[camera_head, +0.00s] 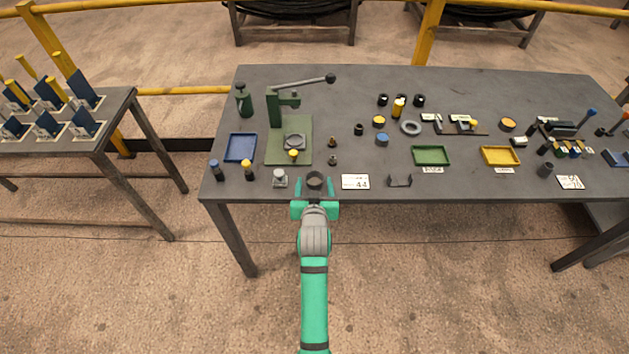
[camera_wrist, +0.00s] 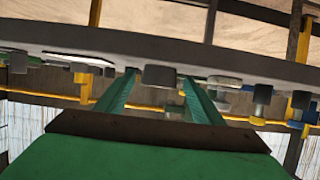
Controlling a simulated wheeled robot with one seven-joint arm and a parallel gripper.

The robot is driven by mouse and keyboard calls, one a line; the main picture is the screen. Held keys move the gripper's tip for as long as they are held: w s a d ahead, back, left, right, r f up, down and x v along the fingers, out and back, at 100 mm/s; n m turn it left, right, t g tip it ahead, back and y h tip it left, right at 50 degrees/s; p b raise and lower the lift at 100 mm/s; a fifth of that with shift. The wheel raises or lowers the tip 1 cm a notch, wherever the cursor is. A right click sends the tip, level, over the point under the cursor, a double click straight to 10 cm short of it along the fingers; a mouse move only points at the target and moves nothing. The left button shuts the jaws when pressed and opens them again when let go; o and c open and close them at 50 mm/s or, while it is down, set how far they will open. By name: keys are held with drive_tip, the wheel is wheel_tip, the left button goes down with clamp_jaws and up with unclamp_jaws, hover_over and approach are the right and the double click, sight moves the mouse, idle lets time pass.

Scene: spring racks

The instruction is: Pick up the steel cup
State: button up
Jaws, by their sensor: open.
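A round dark grey cup (camera_head: 314,179), which I take for the steel cup, stands at the near edge of the table, its open top facing up. My gripper (camera_head: 314,185) is open, with one green finger on each side of the cup in the head view. In the wrist view, which looks upside down, the cup (camera_wrist: 160,76) shows as a grey block centred between the fingertips of my gripper (camera_wrist: 159,80). I cannot tell whether either finger touches it. The cup's lower part is partly hidden by my gripper in the head view.
A light grey knobbed part (camera_head: 280,178) stands close left of the cup. A white number card (camera_head: 355,182) lies just right. Behind are a green press (camera_head: 284,105) and two small dark pieces (camera_head: 332,160). A blue tray (camera_head: 240,148) lies left. Open floor is in front.

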drive_tip(key=shift+w+f, duration=0.2)
drive_tip(key=shift+w, duration=0.25)
drive_tip(key=shift+s, duration=0.1)
drive_tip(key=c, duration=1.1)
drive_tip(key=shift+r, duration=0.1)
